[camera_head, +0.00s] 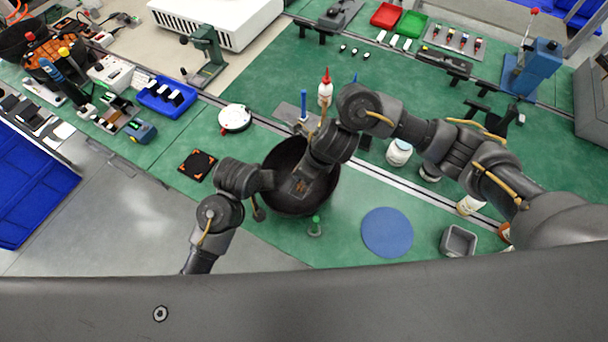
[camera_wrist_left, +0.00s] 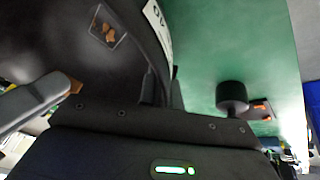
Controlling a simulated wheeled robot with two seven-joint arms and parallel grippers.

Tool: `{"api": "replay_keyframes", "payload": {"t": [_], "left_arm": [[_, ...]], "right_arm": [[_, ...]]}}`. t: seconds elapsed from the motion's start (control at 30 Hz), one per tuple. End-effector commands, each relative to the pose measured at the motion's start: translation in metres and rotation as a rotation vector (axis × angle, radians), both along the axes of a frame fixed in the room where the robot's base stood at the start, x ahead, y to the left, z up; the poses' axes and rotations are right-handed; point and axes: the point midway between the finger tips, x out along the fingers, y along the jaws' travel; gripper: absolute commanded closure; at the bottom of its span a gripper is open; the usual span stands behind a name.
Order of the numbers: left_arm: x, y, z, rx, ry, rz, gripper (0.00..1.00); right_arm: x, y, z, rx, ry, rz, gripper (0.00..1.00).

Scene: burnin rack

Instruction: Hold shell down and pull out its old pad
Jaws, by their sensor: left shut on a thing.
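The shell is a wide dark bowl (camera_head: 284,203) on the green bench; its curved inside (camera_wrist_left: 60,40) fills the upper left of the left wrist view. A small clear-edged square pad with brown patches (camera_wrist_left: 108,25) lies inside it; orange-brown patches (camera_head: 300,186) also show there in the head view. My left gripper (camera_wrist_left: 162,90) is shut on the shell's rim, near a white label (camera_wrist_left: 158,27). My right gripper (camera_head: 306,180) reaches down into the bowl from above. Its fingertips are hard to make out, so its opening is unclear.
A black square with an orange pattern (camera_head: 197,165) lies left of the shell. A short dark knob (camera_wrist_left: 232,95) stands by my left gripper. Bottles, including a red-tipped one (camera_head: 325,92), stand behind.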

Motion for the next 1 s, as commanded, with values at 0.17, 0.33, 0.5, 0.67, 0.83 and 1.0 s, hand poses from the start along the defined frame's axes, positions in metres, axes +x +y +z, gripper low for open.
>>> {"api": "replay_keyframes", "payload": {"t": [0.17,0.33,0.5,0.67,0.83,1.0], "left_arm": [[-0.0003,0.0009,-0.0009,0.002,0.002,0.0,1.0],[-0.0003,0.0009,-0.0009,0.002,0.002,0.0,1.0],[-0.0002,0.0008,-0.0008,0.002,0.002,0.0,0.83],[-0.0001,0.0004,-0.0005,0.001,0.001,0.0,0.69],[0.0,0.0002,-0.0002,0.0,0.0,0.0,0.69],[-0.003,0.0014,0.0085,0.0,-0.001,0.0,0.69]], "right_arm": [[-0.0002,-0.0012,0.0072,-0.003,0.001,0.0,0.95],[-0.0005,-0.0011,0.0075,-0.002,0.002,-0.002,0.95],[-0.0004,-0.001,0.0075,-0.002,0.002,-0.002,0.95],[-0.0004,-0.001,0.0075,-0.002,0.002,-0.002,0.95],[-0.0003,-0.0011,0.0075,-0.002,0.002,-0.002,0.95],[-0.0003,-0.0011,0.0075,-0.002,0.002,-0.002,0.95]]}}
